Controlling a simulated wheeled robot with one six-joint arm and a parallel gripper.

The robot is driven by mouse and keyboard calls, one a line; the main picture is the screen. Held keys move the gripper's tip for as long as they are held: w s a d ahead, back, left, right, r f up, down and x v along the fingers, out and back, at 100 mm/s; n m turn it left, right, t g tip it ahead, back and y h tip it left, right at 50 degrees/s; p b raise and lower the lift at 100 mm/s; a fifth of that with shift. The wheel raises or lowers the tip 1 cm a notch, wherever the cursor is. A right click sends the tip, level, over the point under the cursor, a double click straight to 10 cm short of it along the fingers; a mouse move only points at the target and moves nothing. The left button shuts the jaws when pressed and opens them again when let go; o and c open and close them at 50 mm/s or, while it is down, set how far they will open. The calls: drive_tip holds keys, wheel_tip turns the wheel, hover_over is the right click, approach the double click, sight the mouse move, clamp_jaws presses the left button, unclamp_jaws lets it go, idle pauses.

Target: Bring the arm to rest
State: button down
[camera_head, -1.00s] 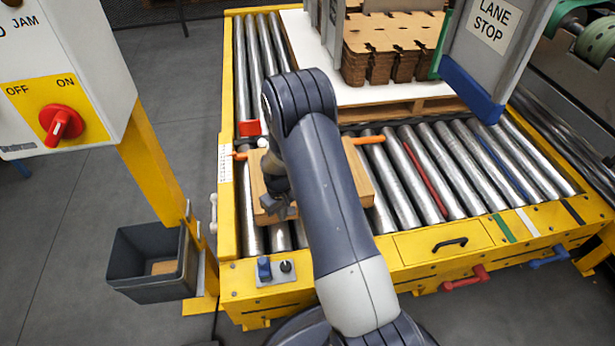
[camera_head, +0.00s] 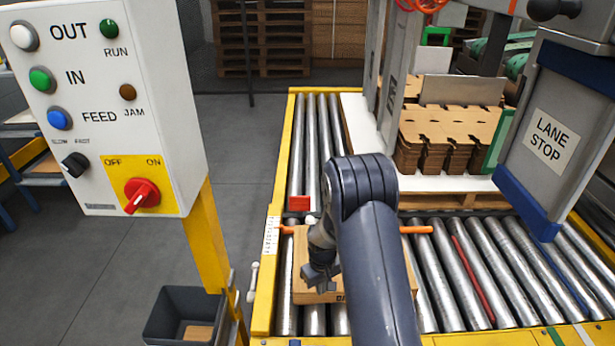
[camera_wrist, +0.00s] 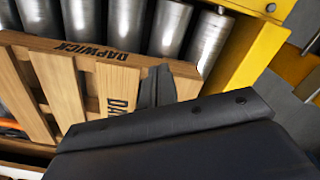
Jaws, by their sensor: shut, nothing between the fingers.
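My arm reaches forward over the roller conveyor (camera_head: 450,285) in the head view, bent down at its elbow. My gripper (camera_head: 320,283) is shut and empty above the near left part of a small wooden pallet (camera_head: 312,240). In the wrist view the gripper's dark fingers (camera_wrist: 157,88) show in front of the pallet's edge (camera_wrist: 75,55), which bears the printed word DAPWICK. Whether the fingers touch the pallet, I cannot tell. My arm hides much of the pallet in the head view.
A control box (camera_head: 100,110) with a red switch (camera_head: 141,195) stands at left, above a dark bin (camera_head: 178,315). Stacked cardboard blanks (camera_head: 450,135) stand behind on a white sheet. A LANE STOP panel (camera_head: 550,140) hangs at right. Orange pegs (camera_head: 417,229) flank the pallet.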

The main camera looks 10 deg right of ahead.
wheel_tip(320, 180, down, 10)
drive_tip(key=b, duration=0.6)
drive_tip(key=shift+r, duration=0.15)
drive_tip(key=shift+r, duration=0.1)
wheel_tip(320, 180, up, 11)
drive_tip(key=p, duration=0.7)
wheel_tip(320, 180, down, 11)
drive_tip(key=b, duration=0.7)
drive_tip(key=shift+w+d+f, duration=0.1)
drive_tip(key=shift+w+f, duration=0.1)
drive_tip(key=shift+w, duration=0.15)
drive_tip(key=shift+w+r, duration=0.2)
drive_tip(key=shift+s+r+p, duration=0.6)
drive_tip(key=shift+s+p, duration=0.25)
drive_tip(key=shift+s, duration=0.1)
wheel_tip(320, 180, up, 12)
drive_tip(key=p, duration=0.7)
drive_tip(key=shift+f+p, duration=0.25)
drive_tip(key=shift+p, duration=0.15)
